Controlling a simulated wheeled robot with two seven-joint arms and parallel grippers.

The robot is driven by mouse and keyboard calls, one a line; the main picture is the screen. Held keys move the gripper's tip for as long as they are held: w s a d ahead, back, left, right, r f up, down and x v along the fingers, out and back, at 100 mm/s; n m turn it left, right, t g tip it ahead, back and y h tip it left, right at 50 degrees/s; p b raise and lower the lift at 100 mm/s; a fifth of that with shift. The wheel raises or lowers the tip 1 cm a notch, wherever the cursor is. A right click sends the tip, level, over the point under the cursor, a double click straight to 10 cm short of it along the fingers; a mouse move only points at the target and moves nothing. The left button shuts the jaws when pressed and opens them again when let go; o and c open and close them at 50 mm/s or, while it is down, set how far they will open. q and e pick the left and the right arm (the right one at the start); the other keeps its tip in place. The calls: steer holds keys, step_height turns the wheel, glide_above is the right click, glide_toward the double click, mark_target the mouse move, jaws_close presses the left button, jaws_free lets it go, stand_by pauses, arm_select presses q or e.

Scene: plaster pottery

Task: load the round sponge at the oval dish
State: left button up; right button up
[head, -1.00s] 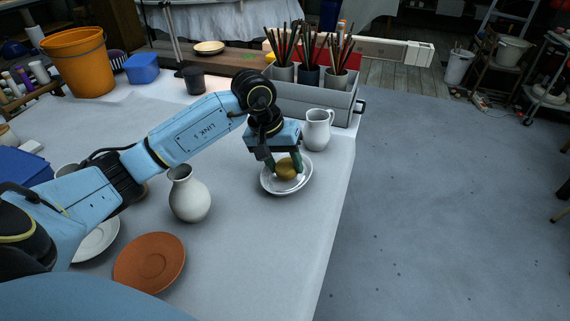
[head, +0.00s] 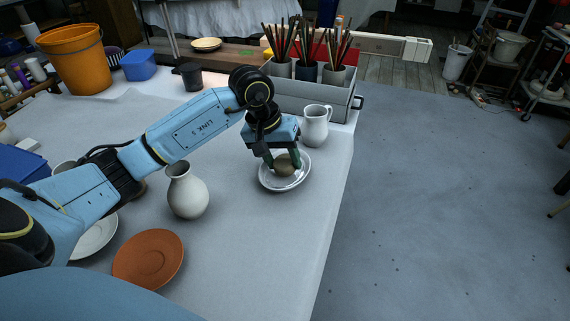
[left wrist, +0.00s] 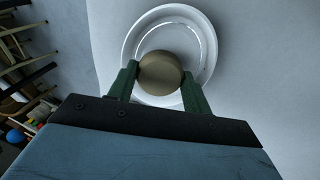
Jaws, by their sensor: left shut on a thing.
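The round sponge (head: 285,166) now looks dull grey-brown. My left gripper (head: 283,161) is shut on it, with one green finger on each side. I cannot tell whether the sponge touches the dish floor. My right gripper is not in view.
A white jug (head: 315,125) stands just behind the dish. A grey tool box (head: 310,101) with cups of brushes is behind it. A white vase (head: 187,192) and a terracotta saucer (head: 149,259) are to the left. The table's right edge is close to the dish.

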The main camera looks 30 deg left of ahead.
mark_target(282, 161)
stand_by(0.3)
arm_select(q)
steer(key=shift+r+p, duration=1.7)
steer(key=shift+r, duration=1.25)
step_height(282, 161, up, 4)
steer(key=shift+p, duration=1.05)
